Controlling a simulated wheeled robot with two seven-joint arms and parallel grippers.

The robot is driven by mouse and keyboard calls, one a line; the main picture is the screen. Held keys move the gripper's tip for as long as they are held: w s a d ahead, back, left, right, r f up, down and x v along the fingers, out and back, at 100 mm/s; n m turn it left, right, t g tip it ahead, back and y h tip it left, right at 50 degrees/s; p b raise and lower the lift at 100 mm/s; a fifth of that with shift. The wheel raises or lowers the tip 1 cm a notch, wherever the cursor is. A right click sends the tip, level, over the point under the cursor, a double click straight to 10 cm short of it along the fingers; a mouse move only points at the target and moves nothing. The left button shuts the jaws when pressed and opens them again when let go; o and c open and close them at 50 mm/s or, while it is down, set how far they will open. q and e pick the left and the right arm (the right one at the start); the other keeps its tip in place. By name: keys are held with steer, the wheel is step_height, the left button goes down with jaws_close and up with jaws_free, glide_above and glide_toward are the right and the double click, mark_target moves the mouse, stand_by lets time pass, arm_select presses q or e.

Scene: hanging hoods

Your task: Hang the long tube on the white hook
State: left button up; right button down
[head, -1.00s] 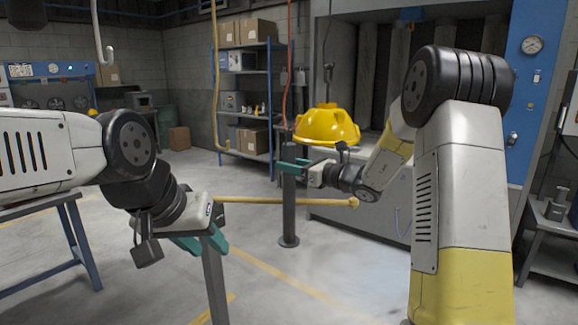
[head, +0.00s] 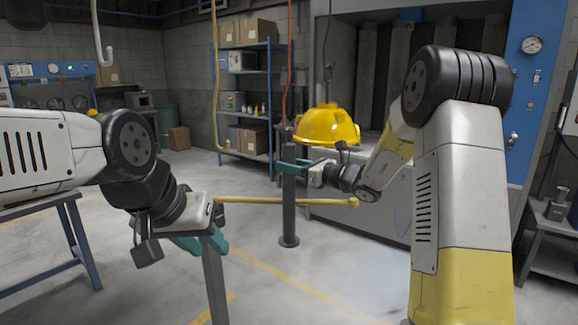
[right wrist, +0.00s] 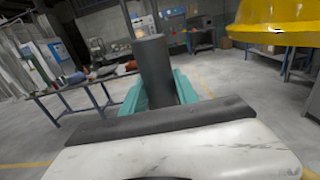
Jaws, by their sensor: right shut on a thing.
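A long dark grey tube (head: 289,205) stands upright near the middle of the head view, with a wider flange at its lower end. My right gripper (head: 291,166) is shut around its upper part. In the right wrist view the tube (right wrist: 155,75) rises between the teal fingers. A white hook (head: 106,45) hangs from above at upper left in the head view, well apart from the tube. My left gripper (head: 200,243) points down at lower left, its teal fingers apart. It looks empty, but a grey post (head: 215,290) overlaps it.
A yellow hood (head: 327,126) hangs on a cable just above my right gripper. A yellow horizontal bar (head: 260,200) runs from the post to the right. Shelves (head: 245,95) stand behind, and a blue-legged table (head: 75,235) at left. Open floor lies between.

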steer(key=shift+r, duration=0.2)
steer(key=shift+r, duration=1.2)
steer(key=shift+v, duration=1.8)
steer(key=v, duration=1)
steer(key=shift+r, duration=0.25)
